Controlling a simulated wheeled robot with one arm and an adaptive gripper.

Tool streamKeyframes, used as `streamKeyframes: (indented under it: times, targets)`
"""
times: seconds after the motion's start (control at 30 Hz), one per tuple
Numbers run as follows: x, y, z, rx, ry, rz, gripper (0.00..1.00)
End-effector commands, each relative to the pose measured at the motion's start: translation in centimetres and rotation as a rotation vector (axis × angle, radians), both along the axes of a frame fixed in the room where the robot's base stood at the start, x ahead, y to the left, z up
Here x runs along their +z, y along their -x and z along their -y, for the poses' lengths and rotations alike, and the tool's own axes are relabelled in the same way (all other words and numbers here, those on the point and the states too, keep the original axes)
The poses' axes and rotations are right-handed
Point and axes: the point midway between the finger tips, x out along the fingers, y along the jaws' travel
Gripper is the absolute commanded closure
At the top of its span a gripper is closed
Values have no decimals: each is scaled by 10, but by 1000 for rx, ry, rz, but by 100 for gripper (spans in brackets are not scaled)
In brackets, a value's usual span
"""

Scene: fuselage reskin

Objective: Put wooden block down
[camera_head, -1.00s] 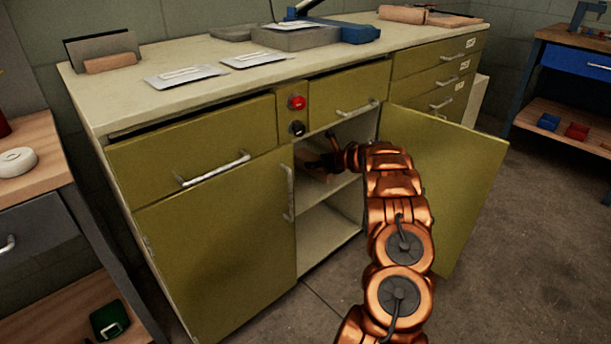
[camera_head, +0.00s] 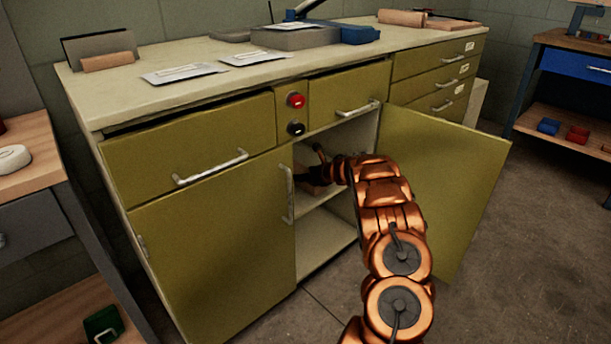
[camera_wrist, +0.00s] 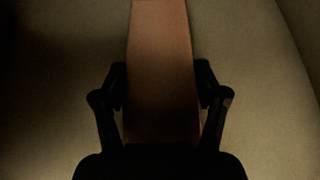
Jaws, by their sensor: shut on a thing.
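The wooden block (camera_wrist: 160,70) is a long reddish-brown piece between the fingers of my gripper (camera_wrist: 160,92) in the wrist view. One finger presses on each side of it. In the head view my gripper (camera_head: 318,176) reaches into the open cupboard, at the height of its middle shelf (camera_head: 312,203). Only a small part of the block (camera_head: 318,190) shows there, and the cupboard front and my arm hide the rest. I cannot tell whether the block touches the shelf.
The cupboard door (camera_head: 440,185) stands open to the right of my arm. The closed left door (camera_head: 215,240) with its handle (camera_head: 288,193) borders the opening on the left. A lower compartment (camera_head: 322,240) looks empty. Drawers (camera_head: 345,98) sit above the opening.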

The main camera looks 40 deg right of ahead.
Motion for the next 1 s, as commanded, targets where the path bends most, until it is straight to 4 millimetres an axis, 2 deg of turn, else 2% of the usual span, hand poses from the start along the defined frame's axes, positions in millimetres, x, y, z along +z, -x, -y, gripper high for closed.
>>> streamKeyframes:
  times: [0.1, 0.13, 0.37, 0.8, 1.0]
  targets:
    - [-3, 0, 0, 0, 0, 1, 87]
    - [-3, 0, 0, 0, 1, 1, 27]
    - [-2, 0, 0, 0, 0, 0, 3]
    - [3, 0, 0, 0, 0, 0, 3]
    - [11, 16, 0, 1, 0, -1, 3]
